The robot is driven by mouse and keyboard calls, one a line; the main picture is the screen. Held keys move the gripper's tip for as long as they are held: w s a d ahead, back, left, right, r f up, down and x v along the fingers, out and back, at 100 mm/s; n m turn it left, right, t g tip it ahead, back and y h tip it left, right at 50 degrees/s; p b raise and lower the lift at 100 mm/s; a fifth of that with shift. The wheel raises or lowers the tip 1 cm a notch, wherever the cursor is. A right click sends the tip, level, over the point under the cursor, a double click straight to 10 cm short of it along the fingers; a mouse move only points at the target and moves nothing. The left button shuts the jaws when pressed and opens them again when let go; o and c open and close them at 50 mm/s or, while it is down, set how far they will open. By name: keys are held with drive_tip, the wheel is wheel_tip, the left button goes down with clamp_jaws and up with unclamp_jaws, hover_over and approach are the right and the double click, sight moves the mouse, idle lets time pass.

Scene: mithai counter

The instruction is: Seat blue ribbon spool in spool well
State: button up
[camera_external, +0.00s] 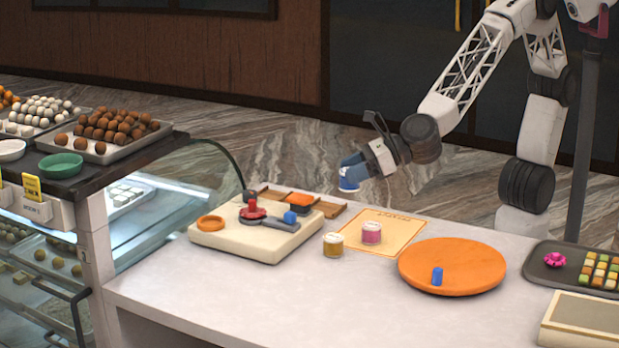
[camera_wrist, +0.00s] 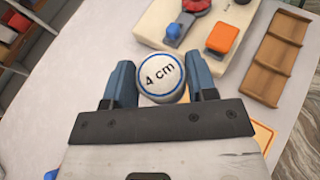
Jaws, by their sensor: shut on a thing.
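My gripper (camera_external: 352,172) is shut on the blue ribbon spool (camera_external: 348,184) and holds it in the air above the counter. In the wrist view the spool (camera_wrist: 162,78) shows its white, blue-rimmed end marked "4 cm", between the two blue fingers of my gripper (camera_wrist: 162,88). The cream block (camera_external: 262,246) stands left of and below the spool, apart from it. An orange ring (camera_external: 210,223) lies on its left part; I cannot tell whether this is the spool well. The block also carries a red knob (camera_external: 252,212), a grey lever with a blue ball (camera_external: 290,217) and an orange pad (camera_external: 301,199).
A gold spool (camera_external: 333,245) and a pink spool (camera_external: 371,233) stand by the tan sheet (camera_external: 405,228). An orange round board (camera_external: 455,256) bears a blue cylinder (camera_external: 437,277). A wooden divided tray (camera_wrist: 273,68) sits beside the block.

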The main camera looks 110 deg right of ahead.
drive_tip(key=w+d+r+m+g+h, duration=0.1)
drive_tip(key=w+d+m+h, duration=0.15)
drive_tip(key=w, duration=0.65)
drive_tip(key=w+d+r+m+g+h, duration=0.1)
drive_tip(key=w+d+r+m+h, duration=0.15)
drive_tip(key=w, duration=0.55)
drive_tip(key=w+d+f+m+g+h, duration=0.2)
drive_tip(key=w+f, duration=0.1)
drive_tip(key=w, duration=0.4)
drive_tip(key=w+d+f+m+g+h, duration=0.2)
drive_tip(key=w+d+f+m, duration=0.1)
drive_tip(key=w, duration=0.4)
drive_tip(key=shift+w+f+g, duration=0.25)
drive_tip(key=shift+w+g, duration=0.05)
drive_tip(key=shift+w, duration=0.05)
drive_tip(key=shift+f, duration=0.15)
drive_tip(key=shift+f, duration=2.75)
drive_tip(key=shift+f, duration=0.65)
drive_tip(key=o, duration=0.6)
drive_tip(key=shift+o, duration=0.2)
drive_tip(key=shift+s+a, duration=0.1)
drive_tip(key=shift+a, duration=0.05)
